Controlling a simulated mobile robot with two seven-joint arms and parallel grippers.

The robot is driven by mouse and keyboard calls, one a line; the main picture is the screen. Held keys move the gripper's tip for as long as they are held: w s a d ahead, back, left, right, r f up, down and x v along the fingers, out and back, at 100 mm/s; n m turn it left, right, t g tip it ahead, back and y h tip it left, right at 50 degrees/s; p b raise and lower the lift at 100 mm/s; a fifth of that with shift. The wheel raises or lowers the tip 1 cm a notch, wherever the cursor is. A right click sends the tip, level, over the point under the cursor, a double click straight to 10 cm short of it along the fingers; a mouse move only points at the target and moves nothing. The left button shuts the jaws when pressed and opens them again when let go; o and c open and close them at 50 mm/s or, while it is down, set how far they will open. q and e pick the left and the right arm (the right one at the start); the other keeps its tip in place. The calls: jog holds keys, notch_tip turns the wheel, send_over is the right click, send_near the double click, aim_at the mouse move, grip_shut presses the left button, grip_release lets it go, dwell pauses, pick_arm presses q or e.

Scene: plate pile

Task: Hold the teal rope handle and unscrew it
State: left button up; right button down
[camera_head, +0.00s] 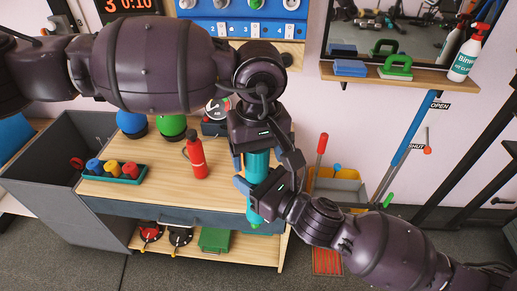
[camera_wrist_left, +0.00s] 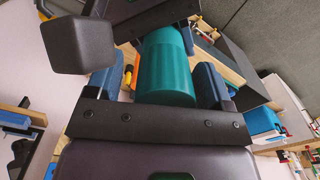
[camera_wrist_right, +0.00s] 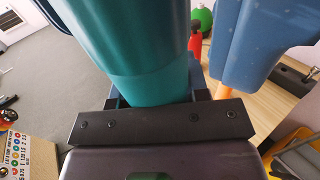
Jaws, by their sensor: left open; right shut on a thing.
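The teal handle (camera_head: 257,165) stands roughly upright in front of the table's right part in the head view. My right gripper (camera_head: 256,192) is shut on its lower part. My left gripper (camera_head: 252,155) is above, open, with its fingers on either side of the handle's upper part. In the left wrist view the teal cylinder (camera_wrist_left: 167,68) lies between the two blue finger pads (camera_wrist_left: 160,88), with a gap visible on the left. In the right wrist view the handle (camera_wrist_right: 135,50) fills the space by the fingers. Its top is hidden by my left gripper.
The wooden table (camera_head: 150,200) holds a red bottle (camera_head: 196,157), a teal tray (camera_head: 112,176) with coloured pieces, and blue and green round things at the back. A grey bin (camera_head: 338,187) stands right of the table. A shelf (camera_head: 400,78) with a spray bottle (camera_head: 467,52) is at the upper right.

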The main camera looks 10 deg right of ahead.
pick_arm(q)
jog(key=c, duration=0.9)
jog(key=n, duration=0.4)
jog(key=shift+d+r+n, duration=0.1)
jog(key=shift+d+n, duration=0.1)
jog(key=shift+n, duration=0.2)
jog(key=n, duration=0.5)
jog(key=shift+w+n, duration=0.2)
jog(key=shift+n, duration=0.1)
jog(key=shift+c, duration=0.2)
jog(key=n, duration=0.7)
jog(key=shift+w+a+r, duration=0.1)
jog(key=shift+w, duration=0.05)
jog(key=n, duration=0.7)
jog(key=shift+a, duration=0.2)
jog(key=shift+w, duration=0.2)
jog(key=shift+s, duration=0.1)
jog(key=shift+r, duration=0.25)
